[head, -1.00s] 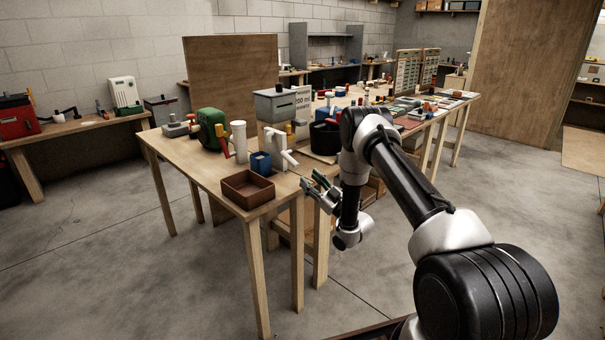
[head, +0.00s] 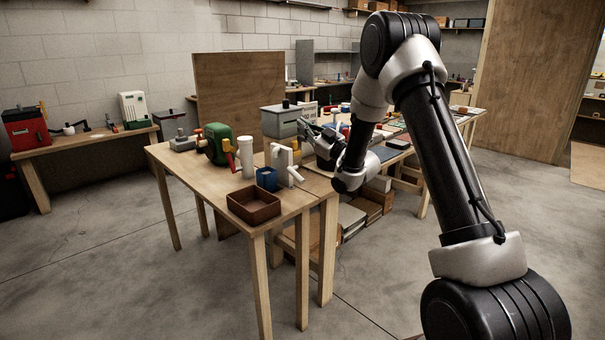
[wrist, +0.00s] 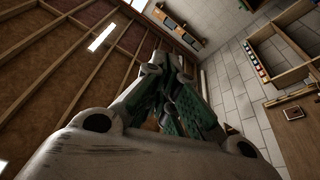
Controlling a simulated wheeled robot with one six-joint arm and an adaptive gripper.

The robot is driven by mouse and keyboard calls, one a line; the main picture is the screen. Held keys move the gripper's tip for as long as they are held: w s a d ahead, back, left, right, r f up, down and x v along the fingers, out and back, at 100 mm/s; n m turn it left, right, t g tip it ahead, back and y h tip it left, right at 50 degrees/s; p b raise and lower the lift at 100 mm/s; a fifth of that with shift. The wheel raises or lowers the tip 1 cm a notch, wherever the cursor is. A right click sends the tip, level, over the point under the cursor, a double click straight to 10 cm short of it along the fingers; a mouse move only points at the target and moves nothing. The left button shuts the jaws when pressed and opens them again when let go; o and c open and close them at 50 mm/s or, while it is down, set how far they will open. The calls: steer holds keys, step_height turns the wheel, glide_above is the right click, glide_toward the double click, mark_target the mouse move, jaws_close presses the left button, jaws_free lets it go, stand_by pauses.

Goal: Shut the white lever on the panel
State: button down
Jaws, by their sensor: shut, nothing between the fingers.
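A white upright fixture (head: 282,160) with a white lever-like arm (head: 294,174) stands near the right edge of the near wooden table. The lever-like arm slants down to the right, and I cannot tell for sure that it is the task's lever. My gripper (head: 303,124) is above the table's right side, up and to the right of the white fixture and apart from it in the picture. In the wrist view my gripper (wrist: 168,68) is shut and empty, with green pads on its fingers. No lever shows in the wrist view.
A grey box (head: 282,121) stands behind. Open floor (head: 110,235) lies left of the table.

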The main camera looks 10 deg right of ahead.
steer(key=s+m+g+h, duration=0.2)
steer(key=s+h, duration=0.1)
steer(key=h, duration=0.1)
steer(key=m+g+h, duration=0.2)
steer(key=g+h, duration=0.1)
steer(key=g, duration=0.1)
glide_toward(294, 171)
steer(key=w+a+r, duration=0.1)
steer(key=w+a, duration=0.1)
steer(key=f, duration=0.1)
steer(key=w+f, duration=0.1)
steer(key=f, duration=0.1)
steer(key=shift+w+d, duration=0.25)
steer(key=shift+w, duration=0.15)
steer(key=shift+w+f+t, duration=0.1)
steer(key=shift+f+t, duration=0.05)
steer(key=shift+t, duration=0.25)
steer(key=shift+f+y, duration=0.1)
steer(key=shift+y, duration=0.2)
